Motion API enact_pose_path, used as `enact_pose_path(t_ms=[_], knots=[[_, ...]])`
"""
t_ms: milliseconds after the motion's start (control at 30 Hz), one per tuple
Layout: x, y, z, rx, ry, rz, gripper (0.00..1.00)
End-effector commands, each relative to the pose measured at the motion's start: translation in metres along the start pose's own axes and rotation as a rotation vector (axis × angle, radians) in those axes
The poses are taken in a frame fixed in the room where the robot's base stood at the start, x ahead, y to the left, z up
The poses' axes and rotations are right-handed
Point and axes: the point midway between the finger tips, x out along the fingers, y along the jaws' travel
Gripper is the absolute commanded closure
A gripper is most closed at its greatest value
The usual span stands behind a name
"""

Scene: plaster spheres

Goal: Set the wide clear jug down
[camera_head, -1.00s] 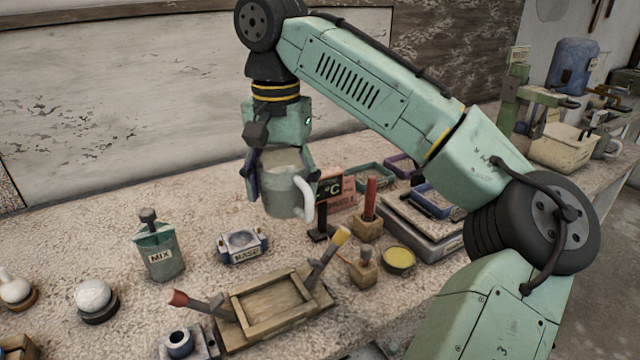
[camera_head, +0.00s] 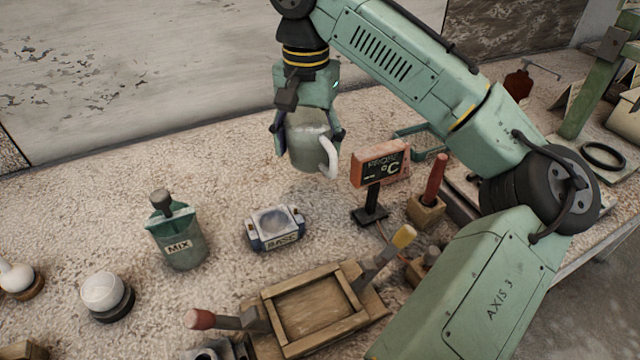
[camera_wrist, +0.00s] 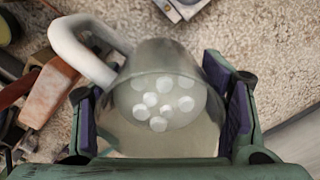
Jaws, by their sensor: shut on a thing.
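The wide clear jug (camera_head: 308,150) is a greyish see-through vessel with a white handle on its right side. My gripper (camera_head: 306,138) is shut on the jug's body, with a finger on each side. The jug hangs upright or nearly so above the bench, behind the block marked BASE; its height over the surface is hard to tell. In the wrist view the jug (camera_wrist: 160,100) sits between the purple-padded fingers (camera_wrist: 163,112), its handle at upper left. Several pale round pieces show inside it.
The BASE block (camera_head: 275,229), the green MIX container (camera_head: 177,235) and a wooden frame (camera_head: 315,305) stand in front. A °C display (camera_head: 380,170) stands close on the right. The speckled bench (camera_head: 110,210) is bare at the left and behind the jug.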

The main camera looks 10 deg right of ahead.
Motion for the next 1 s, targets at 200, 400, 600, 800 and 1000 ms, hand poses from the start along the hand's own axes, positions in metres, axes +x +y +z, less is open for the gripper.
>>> enact_pose_path(t_ms=[200,400,600,800,1000], knots=[[0.051,0.0,0.001,-0.001,-0.003,-0.003,0.83],[0.071,0.0,0.0,0.001,0.001,-0.001,0.83],[0.089,0.0,0.0,0.001,-0.001,-0.001,0.83],[0.112,0.0,0.0,0.002,0.001,-0.001,0.83],[0.112,0.0,0.0,0.002,0.002,0.0,0.83]])
